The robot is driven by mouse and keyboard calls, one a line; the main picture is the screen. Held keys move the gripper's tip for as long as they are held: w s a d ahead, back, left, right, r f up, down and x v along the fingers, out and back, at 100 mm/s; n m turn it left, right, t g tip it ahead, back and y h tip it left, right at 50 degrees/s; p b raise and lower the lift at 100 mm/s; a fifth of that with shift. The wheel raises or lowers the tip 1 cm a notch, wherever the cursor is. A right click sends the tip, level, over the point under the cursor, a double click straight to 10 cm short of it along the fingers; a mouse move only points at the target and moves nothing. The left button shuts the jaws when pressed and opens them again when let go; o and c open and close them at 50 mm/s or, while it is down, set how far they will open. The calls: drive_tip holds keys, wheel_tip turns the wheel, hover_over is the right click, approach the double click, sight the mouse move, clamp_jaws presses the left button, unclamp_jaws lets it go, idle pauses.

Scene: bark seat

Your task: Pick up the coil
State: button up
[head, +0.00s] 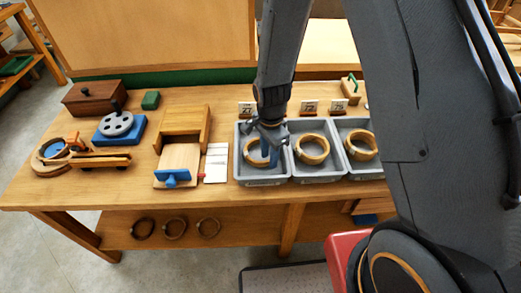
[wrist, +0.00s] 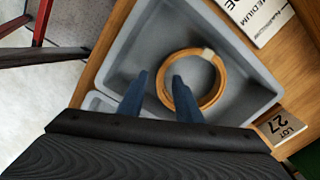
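A tan coil (wrist: 214,89) with a pale tag on its band lies in a grey tray (wrist: 244,88) beside a card reading LOT 27 (wrist: 283,127). In the head view this coil (head: 247,154) is in the leftmost of three grey trays (head: 262,182), partly covered by my gripper (head: 268,158). My gripper's blue fingers (wrist: 159,76) are apart and empty. In the wrist view one fingertip appears outside the ring and the other over its opening, with the near band between them. I cannot tell how far above the tray floor the tips are.
Two more trays hold similar coils, one in the middle tray (head: 312,149) and one in the right tray (head: 361,145). White cards (head: 217,163) and a wooden box with a blue handle (head: 178,158) stand left of the trays.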

drive_tip(key=shift+c, duration=0.2)
clamp_jaws()
